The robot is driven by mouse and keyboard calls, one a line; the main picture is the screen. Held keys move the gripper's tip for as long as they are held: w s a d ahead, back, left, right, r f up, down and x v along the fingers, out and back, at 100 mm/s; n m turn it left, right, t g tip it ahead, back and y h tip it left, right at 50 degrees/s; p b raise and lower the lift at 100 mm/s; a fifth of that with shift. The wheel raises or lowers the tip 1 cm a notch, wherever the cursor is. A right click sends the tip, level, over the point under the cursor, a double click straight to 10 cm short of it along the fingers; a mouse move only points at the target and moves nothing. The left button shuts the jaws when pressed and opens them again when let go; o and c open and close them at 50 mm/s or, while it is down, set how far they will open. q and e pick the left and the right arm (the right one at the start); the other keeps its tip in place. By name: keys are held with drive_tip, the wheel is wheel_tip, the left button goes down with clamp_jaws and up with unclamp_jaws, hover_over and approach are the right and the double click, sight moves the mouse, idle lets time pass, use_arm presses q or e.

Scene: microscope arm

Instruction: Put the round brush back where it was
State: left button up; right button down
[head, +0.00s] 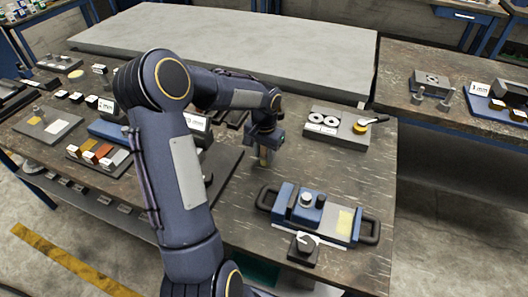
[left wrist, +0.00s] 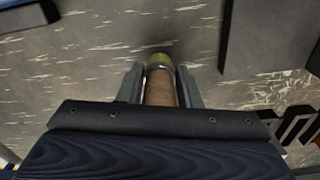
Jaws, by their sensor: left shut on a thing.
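My left gripper (head: 264,150) is shut on the round brush (head: 264,159) above the dark worktable (head: 345,175). In the left wrist view the brush (left wrist: 160,88) shows between the two grey fingers (left wrist: 160,85), with a brown body, a metal band and a yellowish end pointing away from me. The brush points down in the head view. I cannot tell whether its end touches the table. My right gripper is not in view.
A grey plate with white rings (head: 335,125) and a yellow round piece (head: 361,127) lies behind and right. A blue case with black handles (head: 322,213) and a small dark block (head: 303,248) stand nearer. Sample blocks (head: 97,153) fill the left, partly behind my arm.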

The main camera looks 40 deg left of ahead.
use_arm(q)
drive_tip(key=shift+f, duration=0.15)
drive_tip(key=o, duration=1.1)
drive_tip(key=shift+o, duration=0.2)
